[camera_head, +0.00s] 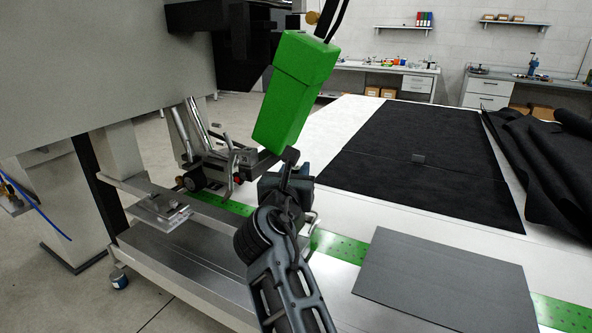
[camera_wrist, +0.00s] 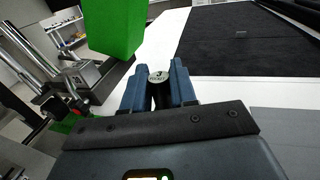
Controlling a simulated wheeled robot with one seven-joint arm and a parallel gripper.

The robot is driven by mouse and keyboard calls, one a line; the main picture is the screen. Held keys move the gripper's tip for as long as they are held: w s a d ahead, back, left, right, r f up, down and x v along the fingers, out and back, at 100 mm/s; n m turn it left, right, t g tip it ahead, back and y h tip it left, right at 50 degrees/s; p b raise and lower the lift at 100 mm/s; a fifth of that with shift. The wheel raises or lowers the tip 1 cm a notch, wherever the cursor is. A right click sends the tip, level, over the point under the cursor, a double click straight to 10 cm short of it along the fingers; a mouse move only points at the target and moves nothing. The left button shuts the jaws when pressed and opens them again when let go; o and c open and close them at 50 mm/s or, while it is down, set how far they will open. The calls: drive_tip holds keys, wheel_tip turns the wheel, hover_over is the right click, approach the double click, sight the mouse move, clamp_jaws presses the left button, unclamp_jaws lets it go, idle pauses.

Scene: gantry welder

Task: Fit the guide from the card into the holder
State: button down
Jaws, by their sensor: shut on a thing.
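My gripper (camera_head: 285,182) is raised just below the green box-shaped head of the machine (camera_head: 295,90), left of the table's middle. In the wrist view its two blue fingers (camera_wrist: 158,88) are shut on a small dark piece with a pale round marked end (camera_wrist: 158,76), likely the guide. In the head view the fingers and my arm mostly hide this piece. The green head (camera_wrist: 117,25) stands to the upper left of the fingers in the wrist view, apart from them. I cannot make out for certain which part is the holder, nor the card.
A metal carriage with bars and levers (camera_head: 210,165) stands left of my gripper, above a perforated green strip (camera_head: 335,246). A grey sheet (camera_head: 445,280) lies on the white table at right. A black mat (camera_head: 420,125) with a small grey piece (camera_head: 418,158) lies behind.

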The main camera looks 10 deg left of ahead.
drive_tip(key=shift+f+b, duration=0.75)
drive_tip(key=shift+f, duration=0.7)
drive_tip(key=c, duration=0.8)
unclamp_jaws()
